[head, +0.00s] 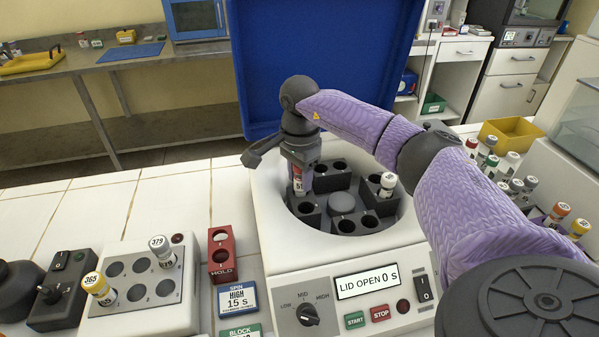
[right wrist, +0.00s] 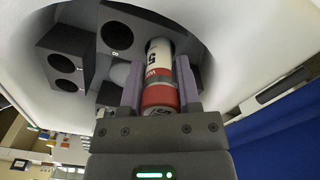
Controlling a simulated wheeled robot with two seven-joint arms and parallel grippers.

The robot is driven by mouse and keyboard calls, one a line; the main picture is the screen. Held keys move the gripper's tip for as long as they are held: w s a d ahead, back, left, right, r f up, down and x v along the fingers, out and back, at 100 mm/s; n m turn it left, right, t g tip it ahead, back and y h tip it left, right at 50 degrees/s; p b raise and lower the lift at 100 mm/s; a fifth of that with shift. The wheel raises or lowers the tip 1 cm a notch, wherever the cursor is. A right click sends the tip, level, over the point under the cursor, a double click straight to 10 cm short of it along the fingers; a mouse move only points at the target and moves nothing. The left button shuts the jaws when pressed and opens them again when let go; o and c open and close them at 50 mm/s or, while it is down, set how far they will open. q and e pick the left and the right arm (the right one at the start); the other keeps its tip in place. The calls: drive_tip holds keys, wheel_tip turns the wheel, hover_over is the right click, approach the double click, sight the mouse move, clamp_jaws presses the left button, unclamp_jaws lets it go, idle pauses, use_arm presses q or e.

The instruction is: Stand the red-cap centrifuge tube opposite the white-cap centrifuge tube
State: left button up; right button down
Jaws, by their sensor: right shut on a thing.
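The centrifuge (head: 262,215) stands open, and its rotor hub (head: 342,202) is ringed by dark two-hole buckets. The white-cap tube (head: 388,184) stands upright in the right-hand bucket. My right gripper (head: 299,166) is shut on the red-cap tube (head: 297,184), above the left side of the rotor, across the hub from the white-cap tube. The right wrist view shows the red-cap tube (right wrist: 159,85) between the fingers, cap toward the gripper. A bucket (right wrist: 117,36) lies close beyond it. I cannot tell whether the tube's lower end is in a hole. My left gripper is not in view.
The blue lid (head: 330,80) stands raised behind the bowl. The control panel (head: 352,297) reads LID OPEN. A white block with two tubes (head: 150,310) and a red HOLD rack (head: 221,252) stand left. Several tubes in racks (head: 510,160) stand right, behind my arm.

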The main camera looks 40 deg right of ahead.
drive_tip(key=shift+f+b, duration=0.55)
drive_tip(key=shift+f, duration=0.5)
unclamp_jaws()
wheel_tip(320, 180, up, 8)
drive_tip(key=p, duration=0.6)
drive_tip(key=shift+p, duration=0.3)
drive_tip(key=shift+f, duration=0.15)
